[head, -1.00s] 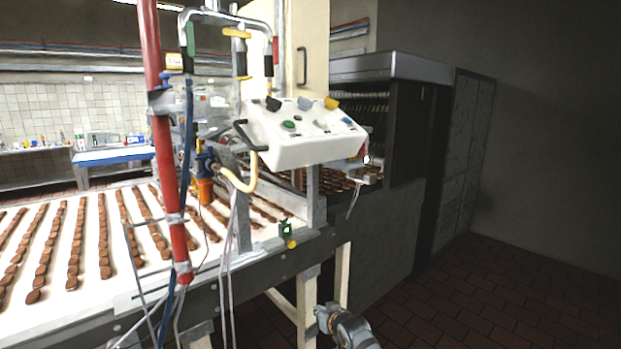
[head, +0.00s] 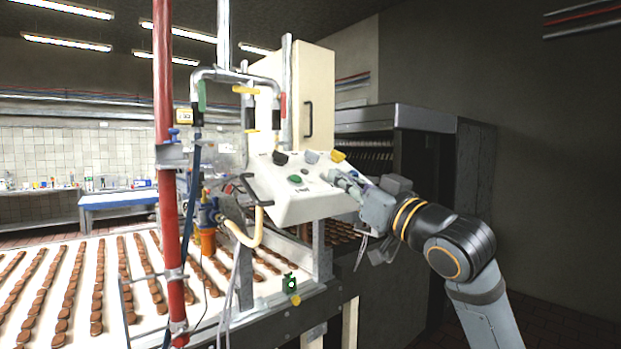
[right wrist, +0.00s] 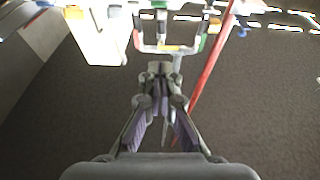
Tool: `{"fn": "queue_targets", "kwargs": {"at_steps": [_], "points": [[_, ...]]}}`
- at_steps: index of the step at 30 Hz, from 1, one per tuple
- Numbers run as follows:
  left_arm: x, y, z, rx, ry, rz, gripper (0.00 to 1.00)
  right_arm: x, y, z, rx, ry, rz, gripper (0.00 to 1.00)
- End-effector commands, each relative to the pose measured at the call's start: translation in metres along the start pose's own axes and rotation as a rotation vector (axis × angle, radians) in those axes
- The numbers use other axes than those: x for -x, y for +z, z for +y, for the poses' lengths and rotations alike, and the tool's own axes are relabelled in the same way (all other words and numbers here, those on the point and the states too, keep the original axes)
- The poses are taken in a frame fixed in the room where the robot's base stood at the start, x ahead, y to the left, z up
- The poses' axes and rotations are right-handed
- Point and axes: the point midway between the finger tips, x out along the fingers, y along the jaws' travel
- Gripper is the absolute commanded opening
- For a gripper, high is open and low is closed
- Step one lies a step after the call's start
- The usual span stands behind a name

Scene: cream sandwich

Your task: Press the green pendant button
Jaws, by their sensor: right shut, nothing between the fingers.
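The white control panel (head: 285,203) hangs beside the cream cabinet, with a round green button (head: 295,179) on its sloped face. Black, blue-grey and yellow knobs line its back edge. My right gripper (head: 338,178) comes in from the right, shut and empty, with its tips over the right part of the panel, to the right of the green button. It hides some panel controls. I cannot tell whether the tips touch the panel. In the right wrist view, the closed fingers (right wrist: 158,74) show, but I cannot make out the green button. My left gripper is out of view.
A red pole (head: 168,220) and hoses stand left of the panel. A conveyor (head: 75,310) with rows of brown biscuits runs below. A small green box (head: 289,283) sits on its edge. A dark oven-like machine (head: 385,280) stands behind my right arm.

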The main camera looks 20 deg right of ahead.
Motion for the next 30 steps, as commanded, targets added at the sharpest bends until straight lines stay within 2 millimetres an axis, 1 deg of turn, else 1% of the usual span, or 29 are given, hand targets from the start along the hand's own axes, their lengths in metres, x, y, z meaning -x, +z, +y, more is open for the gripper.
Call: {"fn": "queue_targets", "kwargs": {"at_steps": [7, 11, 14, 18, 25, 26, 27, 30], "points": [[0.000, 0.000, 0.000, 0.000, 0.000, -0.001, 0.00, -0.001, 0.000, 0.001, -0.001, 0.001, -0.001, 0.00], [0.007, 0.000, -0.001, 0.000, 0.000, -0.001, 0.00, -0.008, -0.002, 0.001, -0.005, 0.001, 0.001, 0.00], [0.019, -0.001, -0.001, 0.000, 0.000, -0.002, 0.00, -0.022, -0.005, 0.001, -0.010, -0.001, 0.000, 0.00], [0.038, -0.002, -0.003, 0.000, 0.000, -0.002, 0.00, -0.052, -0.006, 0.000, -0.012, -0.001, -0.002, 0.00], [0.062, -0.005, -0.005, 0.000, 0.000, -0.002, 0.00, -0.101, -0.005, 0.000, -0.007, 0.000, -0.001, 0.00], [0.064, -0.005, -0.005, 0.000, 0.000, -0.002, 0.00, -0.106, -0.003, 0.000, -0.006, 0.000, -0.003, 0.00], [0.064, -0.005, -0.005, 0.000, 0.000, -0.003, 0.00, -0.105, 0.010, 0.001, -0.004, 0.001, -0.006, 0.00], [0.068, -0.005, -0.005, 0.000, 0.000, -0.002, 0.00, -0.108, 0.024, 0.001, -0.003, 0.002, -0.005, 0.00]]}}
